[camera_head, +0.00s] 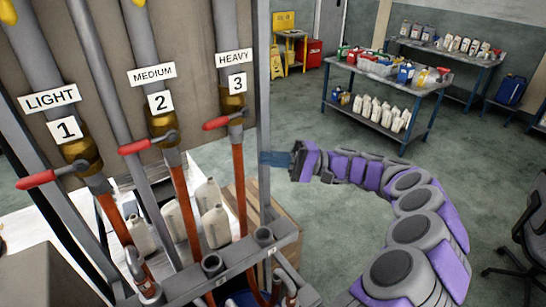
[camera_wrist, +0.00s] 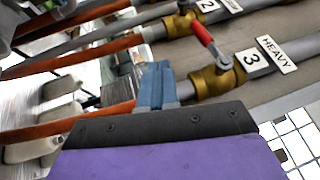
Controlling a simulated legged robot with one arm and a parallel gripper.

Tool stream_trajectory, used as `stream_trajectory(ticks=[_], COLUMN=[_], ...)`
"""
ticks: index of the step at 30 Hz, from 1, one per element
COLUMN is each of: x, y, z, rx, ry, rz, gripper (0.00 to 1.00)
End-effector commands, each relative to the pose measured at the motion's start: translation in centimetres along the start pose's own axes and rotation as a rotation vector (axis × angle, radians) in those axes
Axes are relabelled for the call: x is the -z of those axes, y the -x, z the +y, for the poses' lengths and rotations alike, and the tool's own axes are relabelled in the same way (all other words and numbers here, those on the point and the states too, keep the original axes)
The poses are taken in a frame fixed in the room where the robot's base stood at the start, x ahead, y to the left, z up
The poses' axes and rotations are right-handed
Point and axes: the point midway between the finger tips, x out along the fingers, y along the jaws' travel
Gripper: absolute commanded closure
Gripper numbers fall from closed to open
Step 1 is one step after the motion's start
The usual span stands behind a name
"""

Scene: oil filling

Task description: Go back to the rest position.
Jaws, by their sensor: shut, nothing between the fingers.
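My gripper (camera_head: 272,158) is in the middle of the head view, at the end of my grey and purple arm, pointing left toward the pipe rack. Its blue fingers are together and hold nothing. In the wrist view the blue fingers (camera_wrist: 155,85) are also together, in front of the pipe with the valve labelled 3 HEAVY. I cannot tell the exact distance between the fingers and the rack. The red handle of valve 3 (camera_head: 222,122) is above and left of my gripper in the head view.
Valve 1 LIGHT (camera_head: 80,155) and valve 2 MEDIUM (camera_head: 163,130) are on the left. White bottles (camera_head: 215,225) stand behind the rack. A table (camera_head: 397,88) with containers stands at the back. A chair (camera_head: 533,225) is at the right. Open floor (camera_head: 310,225) lies in between.

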Motion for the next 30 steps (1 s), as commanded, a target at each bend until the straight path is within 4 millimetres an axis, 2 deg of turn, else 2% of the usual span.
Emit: stream_trajectory(ticks=[5,8,10,15,21,25,30], x=[-0.2,-1.4,-2.9,-8.3,-14.9,-19.1,-23.8], y=[0.3,-0.5,-1.9,-6.1,-8.8,-8.8,-6.8], z=[-0.2,-0.5,-0.7,0.0,2.7,5.3,9.3], rx=[-0.001,-0.024,-0.06,-0.215,-0.453,-0.622,-0.859], ry=[-0.001,-0.004,-0.006,-0.02,-0.024,-0.025,-0.028], rz=[-0.005,-0.035,-0.074,-0.181,-0.263,-0.29,-0.288], gripper=[1.0,1.0,1.0,1.0,1.0,1.0,1.0])
